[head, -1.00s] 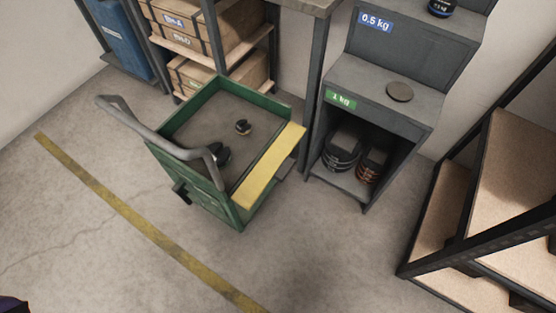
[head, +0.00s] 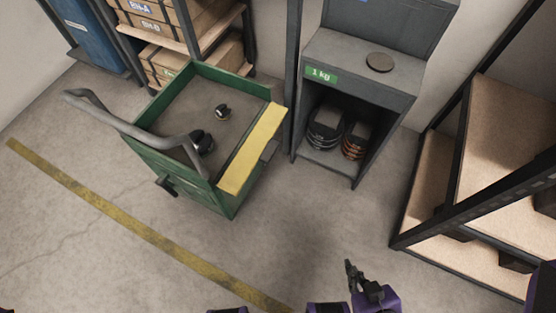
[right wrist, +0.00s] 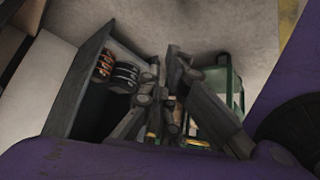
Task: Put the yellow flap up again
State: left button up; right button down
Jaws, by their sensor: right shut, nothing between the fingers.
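The yellow flap (head: 253,150) runs along the right side of the green cart (head: 228,205) in the head view. It looks folded outward and roughly level, but its exact tilt is hard to tell. My right gripper (head: 351,268) is at the bottom of the head view, to the right of the cart and well apart from the flap. It is shut and empty. In the right wrist view, the shut fingers (right wrist: 165,68) cover part of the green cart (right wrist: 237,92). My left gripper does not show.
A grey weight rack (head: 400,85) with a disc on its shelf stands right of the cart. Dark round items lie in the cart, which has a grey handle (head: 110,118). A wooden-shelved rack (head: 490,165) stands at the far right. The floor before the cart is clear.

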jog(key=w+a+r+n+t+y+b, duration=0.2)
jog(key=w+n+t+y, duration=0.1)
jog(key=w+n, duration=1.1)
jog(key=w+a+r+n+t+y+b, duration=0.1)
jog(key=w+a+n+t+y+b, duration=0.2)
jog(key=w+n, duration=1.15)
jog(key=s+a+f+n+g+y, duration=0.1)
jog(key=a+f+n+g+y, duration=0.15)
jog(key=n, duration=0.65)
jog(key=a+f+n+g+y, duration=0.1)
jog(key=f+n+g+y, duration=0.2)
jog(key=n, duration=0.5)
jog(key=b+x, duration=0.2)
jog(key=x, duration=0.7)
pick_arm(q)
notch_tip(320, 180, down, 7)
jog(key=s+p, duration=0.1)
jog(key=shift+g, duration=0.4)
pick_arm(e)
jog(key=shift+g, duration=0.45)
jog(key=shift+s+a+r, duration=0.1)
jog(key=shift+r, duration=1.05)
jog(key=shift+s+a+r, duration=0.1)
jog(key=shift+r, duration=1.05)
